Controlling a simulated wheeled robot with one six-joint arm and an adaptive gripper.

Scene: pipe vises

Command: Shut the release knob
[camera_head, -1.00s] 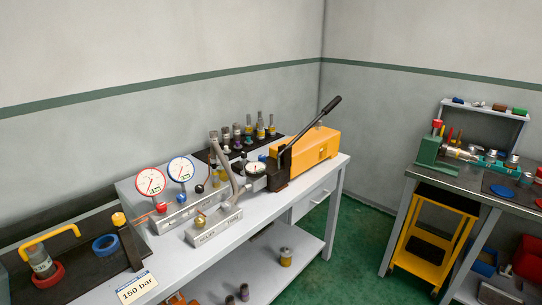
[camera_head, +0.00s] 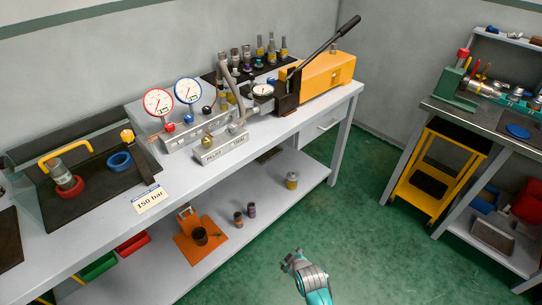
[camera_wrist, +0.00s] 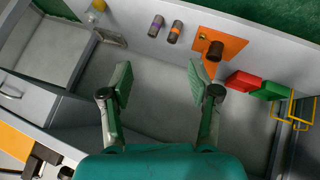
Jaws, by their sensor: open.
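An orange hand pump (camera_head: 326,76) with a long black lever (camera_head: 325,45) stands at the far right end of the grey bench. In front of it is a labelled light block (camera_head: 222,147) with a brass ball knob (camera_head: 207,142). A gauge manifold (camera_head: 200,130) behind it carries a red knob (camera_head: 170,127), a blue knob (camera_head: 189,119) and a black knob (camera_head: 206,110). I cannot tell which is the release knob, or its setting. My gripper (camera_head: 290,259) is open and empty, out in front of the bench; its spread fingers show in the wrist view (camera_wrist: 160,82).
The bench's lower shelf (camera_head: 275,208) holds an orange fixture (camera_head: 200,239) and small cylinders. A dark tray (camera_head: 92,185) with a yellow handle lies at left. A second bench (camera_head: 480,125) and a yellow step stool (camera_head: 428,175) stand at right. Green floor between is clear.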

